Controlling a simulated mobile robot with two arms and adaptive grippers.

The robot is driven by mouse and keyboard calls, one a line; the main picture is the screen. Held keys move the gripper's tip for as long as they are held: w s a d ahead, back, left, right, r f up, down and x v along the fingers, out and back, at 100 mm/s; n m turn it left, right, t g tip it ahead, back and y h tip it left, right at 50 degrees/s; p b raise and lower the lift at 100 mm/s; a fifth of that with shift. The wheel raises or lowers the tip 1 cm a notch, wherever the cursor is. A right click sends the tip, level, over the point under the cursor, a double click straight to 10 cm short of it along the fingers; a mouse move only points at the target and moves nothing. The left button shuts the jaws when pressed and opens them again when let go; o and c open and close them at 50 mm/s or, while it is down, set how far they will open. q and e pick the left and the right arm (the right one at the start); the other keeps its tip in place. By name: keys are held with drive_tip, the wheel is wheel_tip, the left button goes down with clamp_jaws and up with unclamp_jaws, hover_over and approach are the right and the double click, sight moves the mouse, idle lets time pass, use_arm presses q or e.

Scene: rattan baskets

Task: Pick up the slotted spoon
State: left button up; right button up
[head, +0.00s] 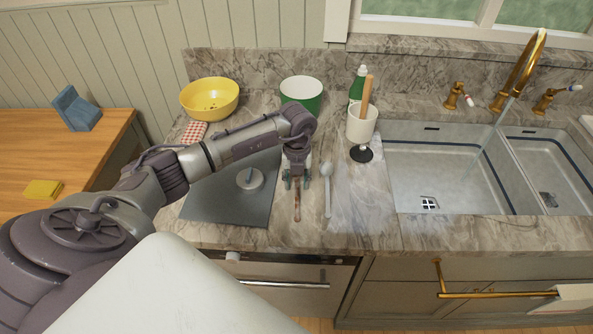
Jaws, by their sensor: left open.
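My left gripper (297,184) is open and points down over the marble counter, just right of the dark cooktop. Below it lies a thin utensil with a brown handle (297,208), pointing toward the counter's front edge. The upper part of this utensil is hidden by the gripper, and I cannot tell whether the fingers touch it. A pale grey spoon (327,185) lies just to the right, roughly parallel, with its round head away from me. Slots are too small to make out on either, so I cannot tell which is the slotted spoon. My right gripper is not in view.
The dark cooktop (205,203) carries a round grey object (250,179). Behind stand a yellow bowl (210,99), a green pot (301,92) and a green bottle (357,86). A white cup (361,126) holds a wooden-handled utensil.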

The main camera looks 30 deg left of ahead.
use_arm(q)
clamp_jaws()
idle(0.4)
